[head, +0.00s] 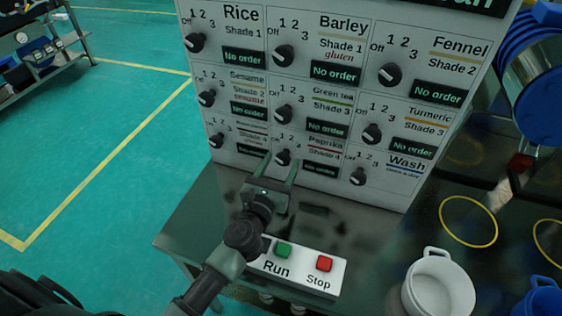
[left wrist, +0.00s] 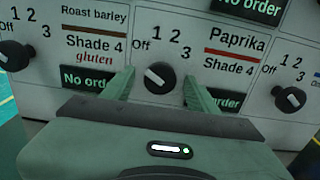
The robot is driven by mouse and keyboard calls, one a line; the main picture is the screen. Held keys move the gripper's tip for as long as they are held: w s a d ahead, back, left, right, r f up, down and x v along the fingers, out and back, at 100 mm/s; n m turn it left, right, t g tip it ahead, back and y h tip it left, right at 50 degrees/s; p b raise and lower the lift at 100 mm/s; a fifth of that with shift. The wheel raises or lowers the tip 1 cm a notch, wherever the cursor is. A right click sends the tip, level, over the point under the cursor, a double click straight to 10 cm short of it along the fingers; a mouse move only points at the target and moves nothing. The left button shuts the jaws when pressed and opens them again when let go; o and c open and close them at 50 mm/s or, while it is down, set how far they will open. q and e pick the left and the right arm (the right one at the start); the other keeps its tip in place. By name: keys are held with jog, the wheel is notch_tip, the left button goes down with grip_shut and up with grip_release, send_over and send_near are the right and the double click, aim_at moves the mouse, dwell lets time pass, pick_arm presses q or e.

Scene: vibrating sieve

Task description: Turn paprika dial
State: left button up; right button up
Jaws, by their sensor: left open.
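The Paprika dial (head: 283,157) is a black knob in the bottom row of the white panel, marked Off, 1, 2, 3. In the left wrist view the Paprika dial (left wrist: 158,77) sits between the two green fingers, and its white mark seems to point up and left towards Off. My left gripper (head: 272,161) is open in front of the panel, with one finger on each side of the knob; in the left wrist view the gripper (left wrist: 160,82) shows gaps beside the knob. The Paprika display is partly hidden by a finger. My right gripper is not in view.
The Roast barley dial (left wrist: 15,55) is left of Paprika and the Wash dial (head: 357,177) is right. A white pot (head: 440,285) stands at the lower right.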

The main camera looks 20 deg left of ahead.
pick_arm(q)
jog(key=shift+w, duration=0.15)
grip_shut()
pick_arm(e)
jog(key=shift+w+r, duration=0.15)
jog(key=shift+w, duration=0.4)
